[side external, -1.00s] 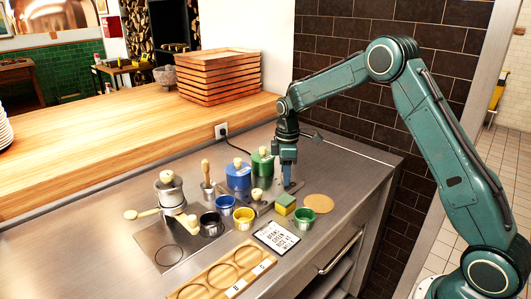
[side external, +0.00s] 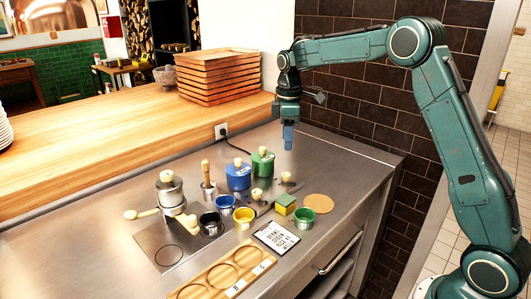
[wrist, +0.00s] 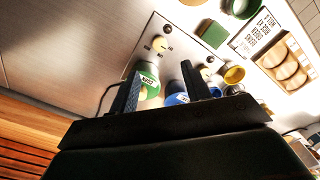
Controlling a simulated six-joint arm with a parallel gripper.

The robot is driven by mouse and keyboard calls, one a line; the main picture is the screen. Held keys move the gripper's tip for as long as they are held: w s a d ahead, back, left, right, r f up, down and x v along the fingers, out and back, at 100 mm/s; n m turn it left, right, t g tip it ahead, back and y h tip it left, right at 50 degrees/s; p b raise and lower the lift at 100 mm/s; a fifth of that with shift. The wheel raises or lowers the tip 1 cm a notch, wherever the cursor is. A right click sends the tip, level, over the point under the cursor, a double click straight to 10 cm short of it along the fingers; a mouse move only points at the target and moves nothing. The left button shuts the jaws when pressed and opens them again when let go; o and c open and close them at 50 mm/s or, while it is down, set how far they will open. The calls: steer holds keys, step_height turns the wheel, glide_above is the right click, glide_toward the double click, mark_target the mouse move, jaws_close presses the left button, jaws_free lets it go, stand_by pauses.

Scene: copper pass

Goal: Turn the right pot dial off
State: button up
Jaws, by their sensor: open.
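The right pot dial (side external: 286,177) is a pale knob on a metal plate, right of the green pot (side external: 262,163). In the wrist view the dial (wrist: 159,44) shows beyond my fingertips, with small markings around it; I cannot read its setting. The left pot dial (side external: 257,195) is nearer the front, and also shows in the wrist view (wrist: 207,73). The blue pot (side external: 238,176) stands left of the green pot. My gripper (side external: 288,148) is above the right dial, pointing down, apart from it. Its fingers (wrist: 162,70) are open and empty.
A green-and-yellow sponge (side external: 285,204), a green cup (side external: 304,218), a yellow cup (side external: 244,217) and a sign (side external: 276,237) stand toward the front. A wooden counter (side external: 120,135) with stacked trays (side external: 220,77) is behind. The steel top right of the dial is clear.

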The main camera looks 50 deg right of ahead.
steer(key=shift+r, duration=1.05)
steer(key=s+a+r+m+t, duration=0.1)
steer(key=s+a+r+m, duration=0.15)
steer(key=s+r, duration=0.4)
steer(key=s+a+r+m+t, duration=0.2)
steer(key=s+a+r, duration=0.15)
steer(key=s, duration=0.65)
steer(key=s+a+f+m+t, duration=0.1)
steer(key=s+f+m, duration=0.1)
steer(key=s, duration=0.6)
steer(key=s+a+f+m+t, duration=0.1)
steer(key=s+a+f+m, duration=0.1)
steer(key=s, duration=0.7)
steer(key=shift+s+a+f+t, duration=0.2)
steer(key=shift+a+f+t, duration=0.1)
steer(key=shift+f, duration=0.3)
